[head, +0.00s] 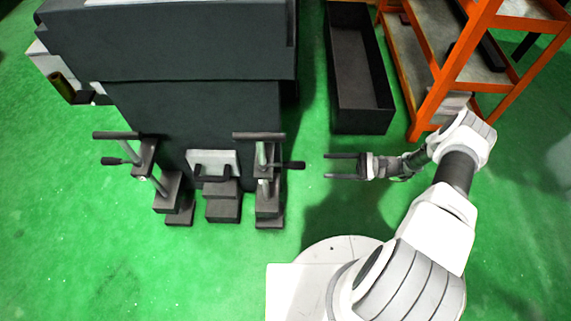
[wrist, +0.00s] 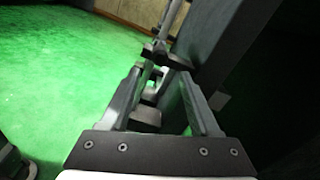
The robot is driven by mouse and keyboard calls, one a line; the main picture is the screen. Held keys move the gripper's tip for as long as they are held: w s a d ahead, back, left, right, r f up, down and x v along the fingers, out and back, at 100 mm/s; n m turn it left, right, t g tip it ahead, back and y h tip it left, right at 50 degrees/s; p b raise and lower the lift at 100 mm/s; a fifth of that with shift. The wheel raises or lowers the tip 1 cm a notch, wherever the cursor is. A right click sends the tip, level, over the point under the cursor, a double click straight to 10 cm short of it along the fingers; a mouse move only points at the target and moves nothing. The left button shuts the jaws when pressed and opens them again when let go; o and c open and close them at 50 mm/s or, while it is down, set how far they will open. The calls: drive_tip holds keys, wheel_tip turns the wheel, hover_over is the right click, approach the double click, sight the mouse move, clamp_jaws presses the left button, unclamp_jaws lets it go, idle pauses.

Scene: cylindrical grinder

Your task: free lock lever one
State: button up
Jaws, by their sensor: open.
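Two dark clamp-like lock units with levers stand in front of the dark machine in the head view. The right lock lever (head: 293,165) has a short black handle pointing right, toward my gripper. The left lock lever (head: 112,160) has its handle pointing left. I cannot tell which one is lever one. My gripper (head: 327,166) is open and empty, to the right of the right lever and apart from it. In the wrist view, my gripper (wrist: 160,75) has its two fingers spread, with a dark lock part (wrist: 160,57) seen beyond and between them.
The dark grinder body (head: 190,110) stands behind the locks. A black open bin (head: 360,80) is behind my gripper, and an orange shelf rack (head: 450,75) is at the right. A small dark stepped block (head: 223,207) sits between the locks. Green floor is free in front.

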drive_tip(key=b, duration=0.2)
approach(267, 164)
drive_tip(key=a, duration=0.5)
drive_tip(key=shift+w+f, duration=0.2)
drive_tip(key=shift+f, duration=0.2)
clamp_jaws()
idle(0.9)
